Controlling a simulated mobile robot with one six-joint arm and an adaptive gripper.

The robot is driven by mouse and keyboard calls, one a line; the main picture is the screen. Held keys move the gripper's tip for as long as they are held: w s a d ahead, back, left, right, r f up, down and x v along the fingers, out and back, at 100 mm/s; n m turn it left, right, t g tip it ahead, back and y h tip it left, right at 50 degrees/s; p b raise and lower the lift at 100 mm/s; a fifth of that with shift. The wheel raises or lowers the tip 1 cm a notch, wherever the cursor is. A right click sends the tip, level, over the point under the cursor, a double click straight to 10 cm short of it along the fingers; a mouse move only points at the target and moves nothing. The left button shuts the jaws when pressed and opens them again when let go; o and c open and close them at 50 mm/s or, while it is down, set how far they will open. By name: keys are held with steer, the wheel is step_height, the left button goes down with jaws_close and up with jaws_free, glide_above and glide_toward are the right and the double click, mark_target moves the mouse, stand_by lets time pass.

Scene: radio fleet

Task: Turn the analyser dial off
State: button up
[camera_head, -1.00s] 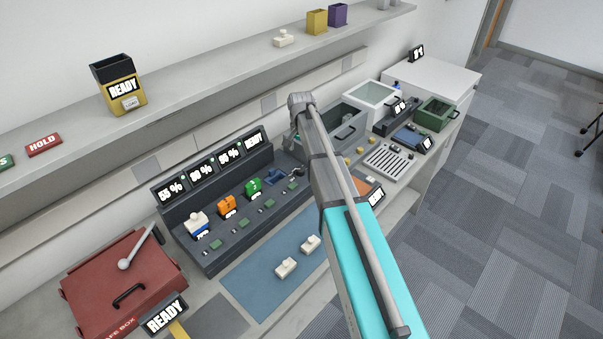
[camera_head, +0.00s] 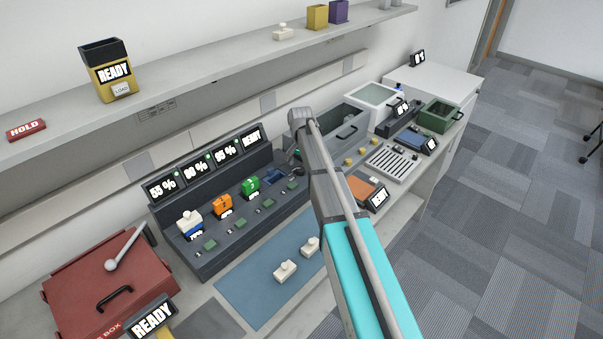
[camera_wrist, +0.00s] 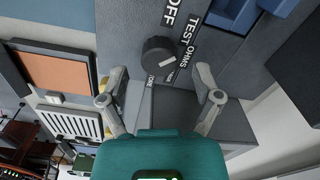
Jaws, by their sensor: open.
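The analyser dial (camera_wrist: 158,57) is a round dark knob with a pale pointer mark, on a dark grey panel in the wrist view. The word OFF is printed above it and TEST OHMS to its right; another label below is partly hidden. The pale mark lies toward the right side, near the TEST OHMS label. My gripper (camera_wrist: 160,98) is open and empty, its fingertips apart on either side just below the dial, not touching it in the picture. In the head view my arm hides the dial.
In the head view a dark charger bank (camera_head: 232,218) with several radios stands left of my arm, with a blue mat (camera_head: 262,290) in front. A red safe box (camera_head: 105,280) is at lower left. An orange pad (camera_head: 362,188) is right of the arm.

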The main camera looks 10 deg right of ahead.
steer(key=shift+f+b, duration=0.75)
steer(key=shift+f, duration=0.25)
steer(key=c, duration=1.1)
steer(key=shift+d, duration=0.15)
jaws_close()
